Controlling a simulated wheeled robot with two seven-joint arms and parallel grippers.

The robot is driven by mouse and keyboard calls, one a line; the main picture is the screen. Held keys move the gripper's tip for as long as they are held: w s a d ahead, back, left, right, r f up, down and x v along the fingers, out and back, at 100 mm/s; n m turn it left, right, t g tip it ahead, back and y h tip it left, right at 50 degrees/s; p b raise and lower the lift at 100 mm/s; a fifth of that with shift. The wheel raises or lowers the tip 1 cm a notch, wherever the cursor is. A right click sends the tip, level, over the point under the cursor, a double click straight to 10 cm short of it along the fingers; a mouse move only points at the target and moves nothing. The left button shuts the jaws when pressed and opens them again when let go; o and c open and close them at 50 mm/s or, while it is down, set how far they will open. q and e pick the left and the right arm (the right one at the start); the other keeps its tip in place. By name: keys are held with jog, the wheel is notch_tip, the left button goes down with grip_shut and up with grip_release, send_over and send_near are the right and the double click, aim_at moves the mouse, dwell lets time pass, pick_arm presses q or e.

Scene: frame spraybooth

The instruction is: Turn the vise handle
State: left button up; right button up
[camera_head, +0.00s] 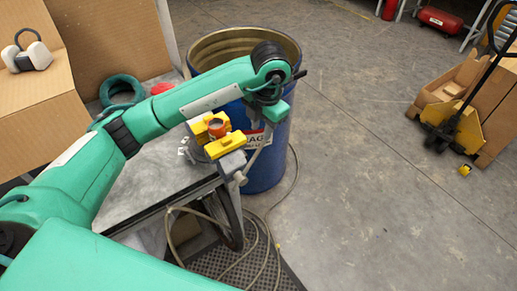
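The vise (231,162) is mounted at the far corner of a grey-topped bench. It has yellow jaw covers, with an orange round piece between them. The vise handle (257,157) is a thin grey bar slanting across the front of the vise. My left arm reaches in from the left, over the bench. My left gripper (266,122) points down just above and beside the upper end of the handle. Its fingertips are small and partly hidden, so I cannot tell whether they touch the bar or are closed. My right gripper is not in view.
A blue drum (268,165) stands right behind the vise. A hose (268,232) lies looped on the floor by a black mat. Cardboard boxes (35,95) are at left, and a yellow pallet jack (460,125) is at right.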

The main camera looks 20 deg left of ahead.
aim_at(259, 149)
pick_arm(q)
jog(key=f+p, duration=0.1)
jog(key=f, duration=0.2)
jog(key=f+p, duration=0.1)
jog(key=f, duration=0.2)
jog(key=a+f+p, duration=0.1)
jog(key=f, duration=0.2)
jog(key=shift+w+f, duration=0.1)
jog(key=shift+w, duration=0.1)
jog(key=shift+f, duration=0.7)
grip_shut()
